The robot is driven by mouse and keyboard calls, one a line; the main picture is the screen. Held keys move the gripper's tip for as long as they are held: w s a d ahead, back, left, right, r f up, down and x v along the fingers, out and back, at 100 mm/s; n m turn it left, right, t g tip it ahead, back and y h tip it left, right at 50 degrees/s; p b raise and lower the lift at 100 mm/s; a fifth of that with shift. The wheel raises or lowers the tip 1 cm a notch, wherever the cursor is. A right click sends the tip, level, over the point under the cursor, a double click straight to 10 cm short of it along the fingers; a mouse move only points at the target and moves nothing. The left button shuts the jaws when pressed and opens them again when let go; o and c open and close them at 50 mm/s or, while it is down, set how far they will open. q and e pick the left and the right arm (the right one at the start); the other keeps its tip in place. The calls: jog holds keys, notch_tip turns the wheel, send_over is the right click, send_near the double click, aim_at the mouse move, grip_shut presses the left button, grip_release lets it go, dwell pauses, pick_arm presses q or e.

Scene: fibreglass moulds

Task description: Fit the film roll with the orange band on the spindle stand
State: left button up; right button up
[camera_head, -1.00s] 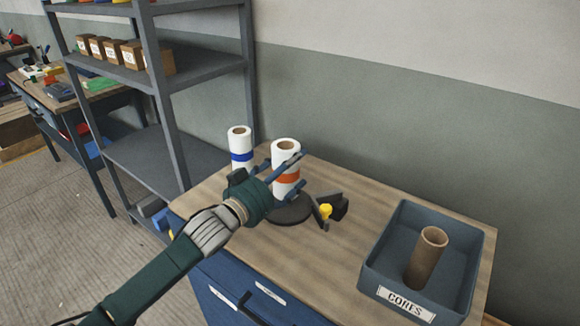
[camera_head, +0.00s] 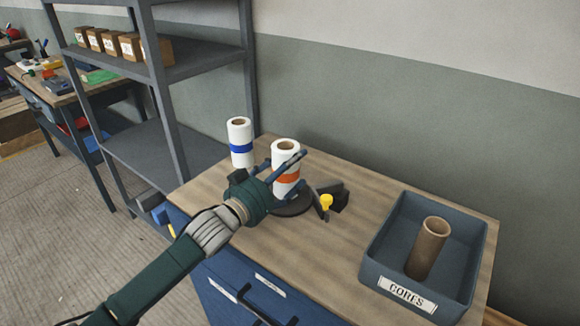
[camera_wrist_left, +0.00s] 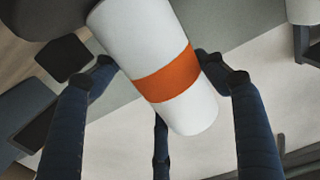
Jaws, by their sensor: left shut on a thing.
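The film roll with the orange band (camera_head: 286,159) is white and upright, with a brown core. My left gripper (camera_head: 281,168) is shut on it from the front left, fingers around its sides. The roll also fills the middle of the left wrist view (camera_wrist_left: 168,70). The spindle stand (camera_head: 292,207) shows as a dark round base directly below the roll. Its spindle is hidden, and I cannot tell whether the core is around it or whether the roll touches the base. My right gripper is out of view.
A blue-banded roll (camera_head: 240,150) stands behind left on the wooden bench (camera_head: 330,245). A dark device with a yellow knob (camera_head: 326,202) sits right beside the stand. A blue-grey CORES bin (camera_head: 375,262) holds a brown tube (camera_head: 430,247). Grey shelving (camera_head: 215,64) stands left.

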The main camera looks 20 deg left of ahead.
pick_arm(q)
jog(key=o, duration=1.6)
jog(key=shift+f, duration=0.15)
jog(key=v, duration=1.2)
